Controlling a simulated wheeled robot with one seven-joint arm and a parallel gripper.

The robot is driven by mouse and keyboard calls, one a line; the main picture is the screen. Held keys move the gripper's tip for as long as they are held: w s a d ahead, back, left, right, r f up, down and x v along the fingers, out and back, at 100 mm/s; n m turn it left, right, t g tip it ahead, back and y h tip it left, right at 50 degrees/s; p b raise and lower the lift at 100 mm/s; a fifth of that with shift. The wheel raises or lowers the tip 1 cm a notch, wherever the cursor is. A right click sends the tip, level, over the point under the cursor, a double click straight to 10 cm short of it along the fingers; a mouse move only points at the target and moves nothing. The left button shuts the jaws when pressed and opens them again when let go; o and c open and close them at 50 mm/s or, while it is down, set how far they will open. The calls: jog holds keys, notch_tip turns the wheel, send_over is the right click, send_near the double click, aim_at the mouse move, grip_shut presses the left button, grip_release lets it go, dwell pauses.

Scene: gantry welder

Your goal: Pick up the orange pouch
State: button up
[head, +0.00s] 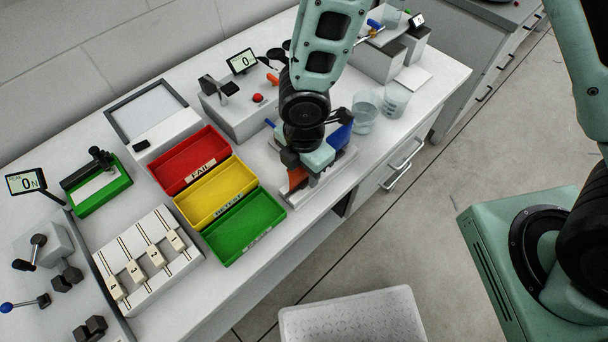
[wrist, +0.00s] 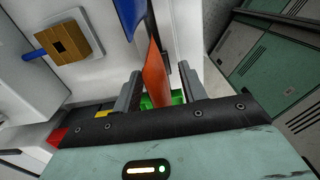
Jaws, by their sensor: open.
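The orange pouch (head: 297,178) shows as a small strip beside my gripper (head: 310,170), over the white stand at the front edge of the bench. My arm and gripper hide most of it in the head view. In the wrist view the orange pouch (wrist: 156,75) looks thin and upright, edge-on, between the two fingers of my gripper (wrist: 160,80). The fingers are open, one on each side of the pouch, with a visible gap on the left. Contact on the right side cannot be told.
A blue pouch (head: 341,135) is just behind, also in the wrist view (wrist: 129,14). Red (head: 188,158), yellow (head: 215,192) and green (head: 243,227) trays lie to the left. Two clear beakers (head: 395,101) stand right. A white crate (head: 352,317) is below the bench.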

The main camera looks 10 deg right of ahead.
jog(key=shift+f, duration=0.25)
dwell(0.4)
grip_shut()
